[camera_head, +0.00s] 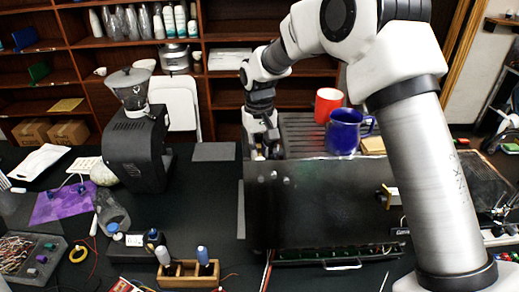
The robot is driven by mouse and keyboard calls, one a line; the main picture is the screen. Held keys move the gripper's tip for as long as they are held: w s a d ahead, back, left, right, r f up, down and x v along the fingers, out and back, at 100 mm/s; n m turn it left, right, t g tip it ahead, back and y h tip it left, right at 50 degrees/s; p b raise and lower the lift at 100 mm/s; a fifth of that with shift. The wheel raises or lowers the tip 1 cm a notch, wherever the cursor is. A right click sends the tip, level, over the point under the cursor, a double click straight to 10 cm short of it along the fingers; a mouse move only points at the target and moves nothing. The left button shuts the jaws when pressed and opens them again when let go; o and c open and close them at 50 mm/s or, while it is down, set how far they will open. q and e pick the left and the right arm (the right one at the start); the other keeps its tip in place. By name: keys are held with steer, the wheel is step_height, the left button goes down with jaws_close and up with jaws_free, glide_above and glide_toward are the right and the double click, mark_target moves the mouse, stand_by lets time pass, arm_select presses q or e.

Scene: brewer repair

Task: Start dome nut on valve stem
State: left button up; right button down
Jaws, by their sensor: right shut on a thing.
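My right gripper (264,146) reaches down at the left end of the brewer (315,205), a wide dark box with a ribbed top. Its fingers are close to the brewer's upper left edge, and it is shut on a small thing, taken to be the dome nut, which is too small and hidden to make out. I cannot make out the valve stem, so I cannot tell whether the nut touches it. My left gripper is not in view.
A blue mug (343,132) and a red cup (327,103) stand on the brewer's top. A black grinder (134,150) stands to the left. A wooden holder (188,274) with screwdrivers is at the front. Dark table between grinder and brewer is mostly clear.

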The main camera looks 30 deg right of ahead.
steer(key=shift+s+f, duration=0.1)
stand_by(0.4)
steer(key=m, duration=0.4)
steer(key=shift+m, duration=0.3)
steer(key=c, duration=0.7)
jaws_free()
steer(key=shift+o, duration=0.2)
steer(key=shift+r, duration=3.6)
steer(key=shift+f, duration=0.1)
